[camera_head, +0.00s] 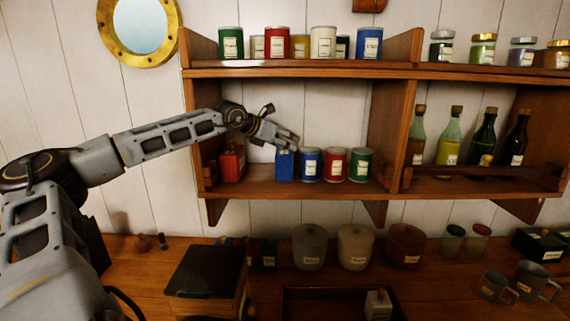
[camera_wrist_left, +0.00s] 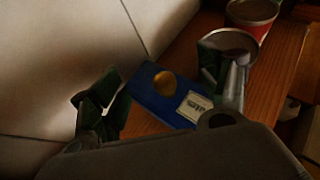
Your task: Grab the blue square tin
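The blue square tin (camera_head: 284,166) stands on the lower shelf of the wall rack, left of a round blue tin (camera_head: 310,166). In the left wrist view the blue square tin (camera_wrist_left: 162,92) shows its blue top with a round gold cap and a pale label. My left gripper (camera_head: 284,140) is just above the blue square tin in the head view. In the wrist view my left gripper (camera_wrist_left: 166,78) is open, its fingers apart on either side of the tin. I cannot tell whether they touch it. My right gripper is in neither view.
A red square tin (camera_head: 232,164) stands left of the blue one. Round red (camera_head: 335,165) and green (camera_head: 360,165) tins stand to the right. The upper shelf (camera_head: 300,68) is above my left gripper. Bottles (camera_head: 450,140) stand in the right compartment.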

